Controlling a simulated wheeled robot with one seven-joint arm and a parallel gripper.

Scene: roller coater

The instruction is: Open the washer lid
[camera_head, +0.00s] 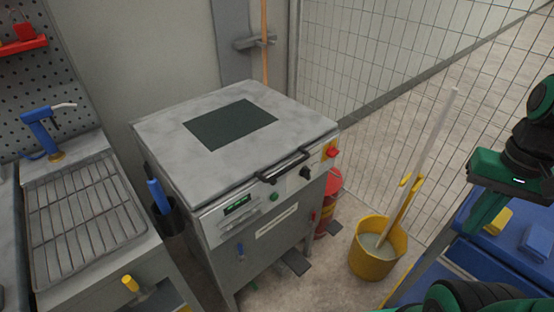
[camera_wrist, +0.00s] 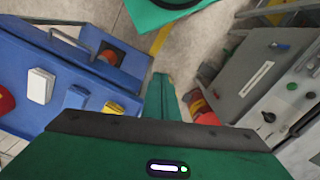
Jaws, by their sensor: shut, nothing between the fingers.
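The washer (camera_head: 265,240) is a grey metal cabinet in the middle of the head view. Its lid (camera_head: 170,135) lies flat and shut on top, with a dark window panel (camera_head: 230,124). A black bar handle (camera_head: 285,166) is at the lid's front edge. My green gripper (camera_head: 476,230) is at the right of the head view, over the blue cart and well apart from the washer. In the wrist view its fingers (camera_wrist: 162,80) are together and empty. Part of the washer's front (camera_wrist: 255,85) shows at the right of the wrist view.
A yellow mop bucket (camera_head: 372,262) with an upright mop (camera_head: 437,135) stands between the washer and the blue cart (camera_head: 470,255). A red extinguisher (camera_head: 330,205) stands at the washer's right side. A wire fence (camera_head: 400,70) is behind. A rack bench (camera_head: 85,215) is left.

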